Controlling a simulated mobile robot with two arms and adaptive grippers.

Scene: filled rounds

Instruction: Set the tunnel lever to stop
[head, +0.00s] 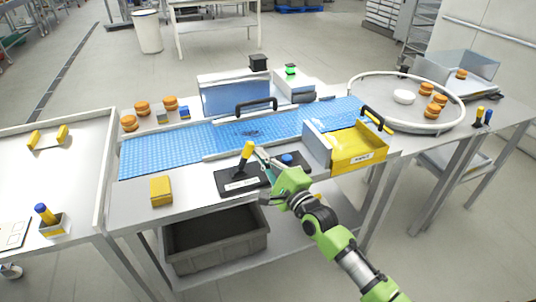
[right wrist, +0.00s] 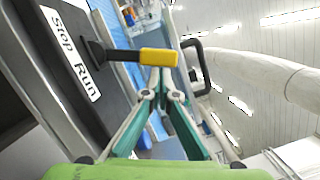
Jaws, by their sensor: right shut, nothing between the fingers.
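The tunnel lever (head: 246,151) has a yellow grip on a black stem and stands on a dark panel (head: 228,182) at the front of the conveyor table. It leans right in the head view. In the right wrist view, the label (right wrist: 70,52) reads Stop and Run, and the lever's yellow grip (right wrist: 158,57) leans a little toward the Run side. My right gripper (head: 262,156) is shut and empty, just right of the grip. Its fingertips (right wrist: 160,75) are against or very close to the grip; I cannot tell if they touch. My left gripper is out of view.
A blue button (head: 287,159) lies right of the lever. The blue belt (head: 170,150) runs behind, under a tunnel cover (head: 234,95) with a black handle. A yellow bin (head: 358,148) stands right and a yellow block (head: 161,191) left. The table front between block and panel is clear.

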